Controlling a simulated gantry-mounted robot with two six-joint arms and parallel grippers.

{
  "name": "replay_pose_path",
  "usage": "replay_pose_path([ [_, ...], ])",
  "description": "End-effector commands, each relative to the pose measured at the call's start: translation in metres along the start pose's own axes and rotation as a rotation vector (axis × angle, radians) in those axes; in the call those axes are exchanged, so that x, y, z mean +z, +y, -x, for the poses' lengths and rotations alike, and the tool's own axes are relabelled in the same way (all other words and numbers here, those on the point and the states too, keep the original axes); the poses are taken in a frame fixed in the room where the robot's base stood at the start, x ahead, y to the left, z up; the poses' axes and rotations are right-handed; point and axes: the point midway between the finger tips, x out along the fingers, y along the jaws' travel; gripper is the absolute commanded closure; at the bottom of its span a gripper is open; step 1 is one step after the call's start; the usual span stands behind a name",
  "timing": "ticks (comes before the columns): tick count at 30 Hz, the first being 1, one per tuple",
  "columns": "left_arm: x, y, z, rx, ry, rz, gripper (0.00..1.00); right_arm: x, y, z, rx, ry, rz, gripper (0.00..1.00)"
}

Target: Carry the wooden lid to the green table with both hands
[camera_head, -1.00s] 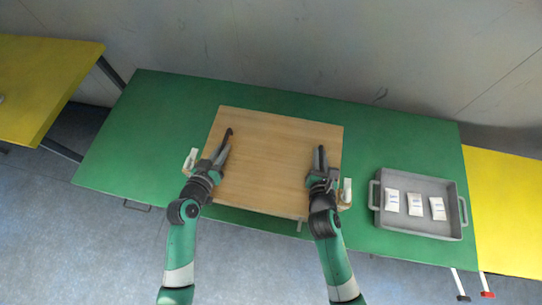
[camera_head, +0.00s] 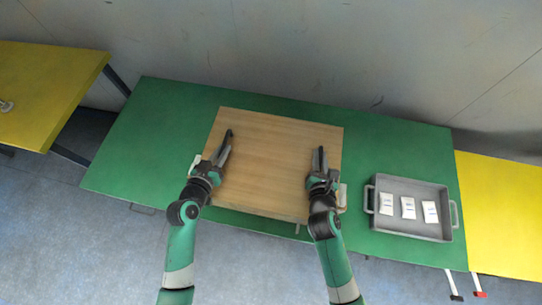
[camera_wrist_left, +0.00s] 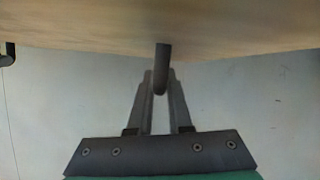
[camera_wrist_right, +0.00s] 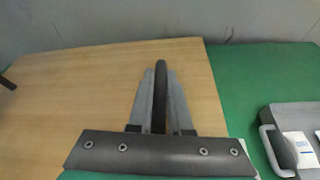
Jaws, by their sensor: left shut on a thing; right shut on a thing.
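The wooden lid (camera_head: 272,165) is a flat light-brown board held over the green table (camera_head: 390,130). My left gripper (camera_head: 223,152) is shut on the dark handle at the lid's left side; this handle (camera_wrist_left: 162,68) shows between the fingers in the left wrist view. My right gripper (camera_head: 319,165) is shut on the dark handle at the lid's right side; it stands between the fingers in the right wrist view (camera_wrist_right: 159,90). Pale pieces (camera_head: 195,164) show at the lid's left and right edges, mostly hidden beneath it.
A grey tray (camera_head: 410,232) with white packets stands on the table's right part. Yellow tables stand at the left (camera_head: 45,85) and right (camera_head: 500,215). A grey wall (camera_head: 330,50) runs behind. Bare green surface shows on both sides of the lid.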

Motion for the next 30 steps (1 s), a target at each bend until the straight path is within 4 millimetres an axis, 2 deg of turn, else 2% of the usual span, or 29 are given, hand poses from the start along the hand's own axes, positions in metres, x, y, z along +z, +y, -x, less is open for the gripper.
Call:
replay_pose_path([
  [14, -0.006, 0.002, 0.004, 0.002, 0.006, -0.001, 1.00, 0.006, 0.002, 0.004, 0.002, -0.006, -0.002, 1.00],
  [30, -0.044, 0.018, 0.050, 0.002, 0.008, -0.001, 1.00, 0.046, 0.007, 0.051, 0.003, -0.006, -0.001, 1.00],
])
